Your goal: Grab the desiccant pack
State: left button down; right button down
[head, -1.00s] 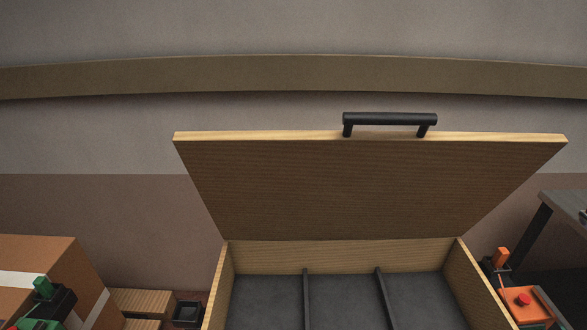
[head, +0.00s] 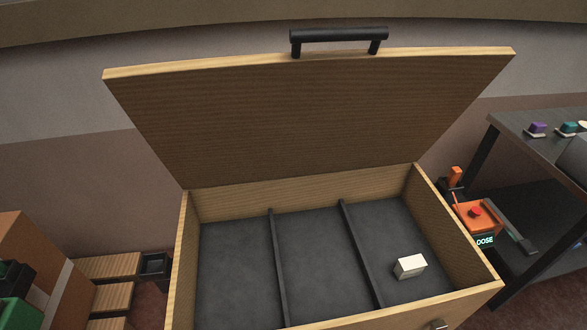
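A small cream-white block (head: 410,266) lies in the right compartment of an open wooden chest (head: 338,179), near its front. It is the only loose thing visible inside and may be the desiccant pack; I see no label on it. The chest's lid (head: 300,115) stands open, tilted back, with a black bar handle (head: 338,35) on its top edge. Two dark dividers split the grey-lined inside into three compartments, and the left and middle ones look empty. Neither of my grippers is in view.
An orange device (head: 474,217) with a red button and a lit display stands right of the chest. A dark shelf (head: 540,135) holds small coloured items at far right. Wooden slatted pieces (head: 113,297), a black bin (head: 154,265) and a cardboard box (head: 28,240) are at left.

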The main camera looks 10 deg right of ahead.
aim_at(406, 268)
jog(key=z, duration=1.45)
jog(key=k+l+u, duration=0.25)
jog(key=u, duration=0.2)
